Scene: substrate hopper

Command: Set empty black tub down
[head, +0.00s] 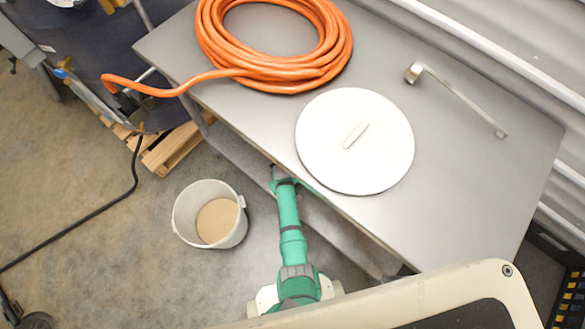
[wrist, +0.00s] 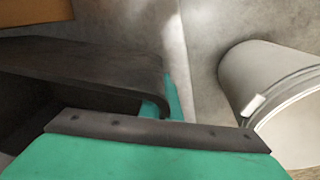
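My gripper (head: 277,178) is at the front edge of the bench in the head view, its tips partly under the bench top. In the wrist view a dark, open-topped tub (wrist: 90,70) fills the left side. Its rim reaches my gripper (wrist: 165,102), where a teal finger lies against the tub's edge. The gripper looks shut on that rim; the other finger is hidden. The part of the tub's inside that shows is dark, and no contents are visible. In the head view the bench hides the tub, and I cannot tell what is under it.
A white bucket (head: 186,222) with sand-coloured material stands on the floor left of my arm; it also shows in the wrist view (wrist: 245,75). The bench (head: 430,205) bears an orange hose (head: 215,40), a white lid (head: 330,160) and a metal bar (head: 455,95). A wooden pallet (head: 178,148) lies behind the bucket.

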